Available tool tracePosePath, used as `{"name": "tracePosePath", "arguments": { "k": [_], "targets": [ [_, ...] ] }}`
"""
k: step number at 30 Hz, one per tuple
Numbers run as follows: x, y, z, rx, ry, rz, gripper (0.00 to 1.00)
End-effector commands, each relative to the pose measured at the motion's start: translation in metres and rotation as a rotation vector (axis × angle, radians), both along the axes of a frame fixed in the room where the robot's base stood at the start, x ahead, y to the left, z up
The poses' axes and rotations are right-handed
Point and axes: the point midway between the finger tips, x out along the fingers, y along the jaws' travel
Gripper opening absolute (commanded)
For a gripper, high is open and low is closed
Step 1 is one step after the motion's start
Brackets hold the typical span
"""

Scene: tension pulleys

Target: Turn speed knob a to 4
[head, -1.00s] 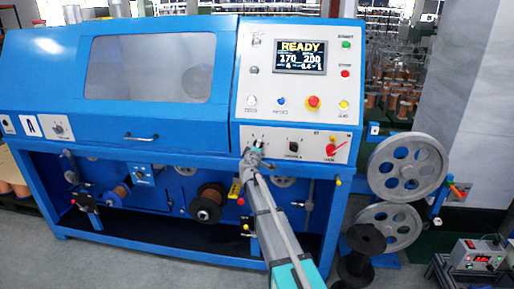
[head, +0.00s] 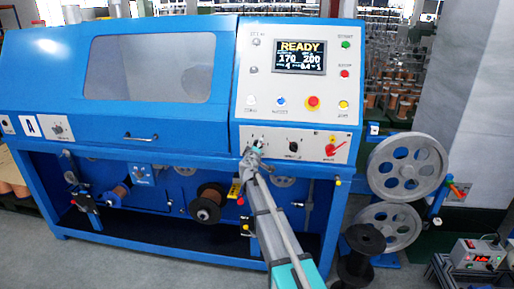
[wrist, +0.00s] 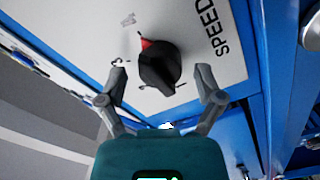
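In the wrist view a black speed knob (wrist: 158,66) with a red pointer mark sits on a light grey panel (wrist: 200,25). The red mark points to the upper left, between two printed figures that are hard to read. The word SPEED is printed to its right; any letter after it is out of view. My gripper (wrist: 161,78) is open, with one finger on each side of the knob and visible gaps to it. In the head view my gripper (head: 252,156) is at the lower left of the control panel and hides most of this knob.
The blue machine's screen (head: 300,57) reads READY. A black knob (head: 293,146) and a red-handled switch (head: 331,149) sit to the right on the same panel strip. Several push buttons are above. Grey pulleys (head: 392,228) stand at the machine's right.

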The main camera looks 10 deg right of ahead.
Motion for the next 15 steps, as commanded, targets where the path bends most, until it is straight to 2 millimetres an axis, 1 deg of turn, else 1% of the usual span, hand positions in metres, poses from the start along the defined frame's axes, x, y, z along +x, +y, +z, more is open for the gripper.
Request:
{"name": "tracePosePath", "arguments": {
  "k": [10, 15],
  "targets": [
    [-0.0009, 0.0007, 0.0000, -0.001, 0.001, 0.001, 0.89],
    [-0.0076, 0.0025, -0.0001, -0.001, 0.001, 0.001, 0.89]
  ]
}}
